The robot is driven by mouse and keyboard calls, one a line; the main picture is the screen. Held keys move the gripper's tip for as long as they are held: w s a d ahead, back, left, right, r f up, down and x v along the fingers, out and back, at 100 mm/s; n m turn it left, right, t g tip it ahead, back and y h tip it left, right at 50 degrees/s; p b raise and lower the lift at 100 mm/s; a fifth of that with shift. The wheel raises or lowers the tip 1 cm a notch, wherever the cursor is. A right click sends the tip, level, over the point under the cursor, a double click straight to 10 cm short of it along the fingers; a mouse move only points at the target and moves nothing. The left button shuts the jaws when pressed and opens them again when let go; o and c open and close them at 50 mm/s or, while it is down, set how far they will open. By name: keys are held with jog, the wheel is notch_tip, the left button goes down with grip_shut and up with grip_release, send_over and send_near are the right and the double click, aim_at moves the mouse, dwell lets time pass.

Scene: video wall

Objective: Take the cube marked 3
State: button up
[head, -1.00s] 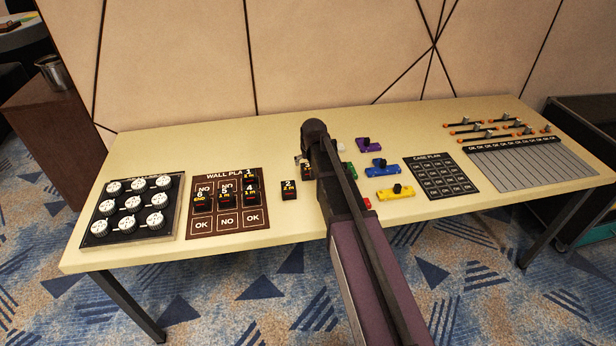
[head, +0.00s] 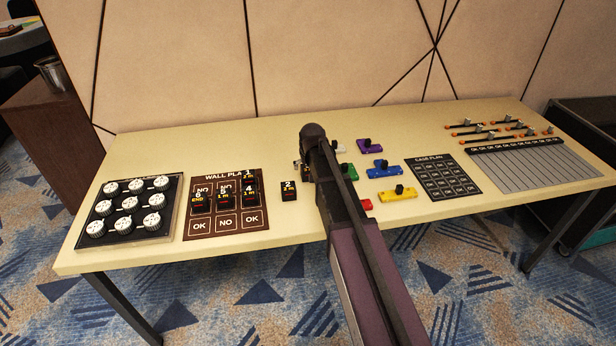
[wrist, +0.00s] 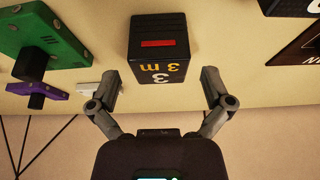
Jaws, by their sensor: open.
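In the head view my arm hides nearly all of this cube and of the gripper.
The cube marked 2 (head: 289,191) stands left of my arm, beside the wall plan board (head: 228,246) with several cubes. Right of the arm lie the green block (head: 347,172), the purple block (head: 370,146), blue, yellow and red blocks, and the case plan board (head: 441,177).

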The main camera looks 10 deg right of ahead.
jog(key=shift+b+x, duration=1)
jog(key=shift+x, duration=0.4)
jog(key=c, duration=1.1)
